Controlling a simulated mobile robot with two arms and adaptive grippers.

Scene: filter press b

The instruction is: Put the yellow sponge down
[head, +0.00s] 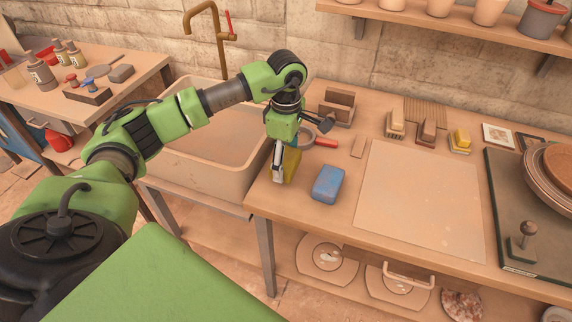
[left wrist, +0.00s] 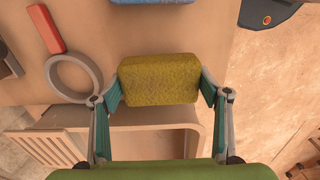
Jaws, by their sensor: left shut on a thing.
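The yellow sponge (left wrist: 158,79) is between the two fingers of my left gripper (left wrist: 160,92) in the left wrist view, with the fingers against its two ends. In the head view the sponge (head: 291,163) is partly hidden behind a finger of my left gripper (head: 284,165), over the left end of the worktable (head: 328,223). I cannot tell whether the sponge touches the tabletop. A blue sponge (head: 328,184) lies on the table just to the right. My right gripper is not in view.
A basin (head: 225,180) adjoins the table's left end. A ring with a red handle (head: 325,143) lies behind the sponges. Several brushes (head: 427,132) and a wooden box (head: 338,105) stand toward the back. A pale board (head: 420,200) lies bare at the centre.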

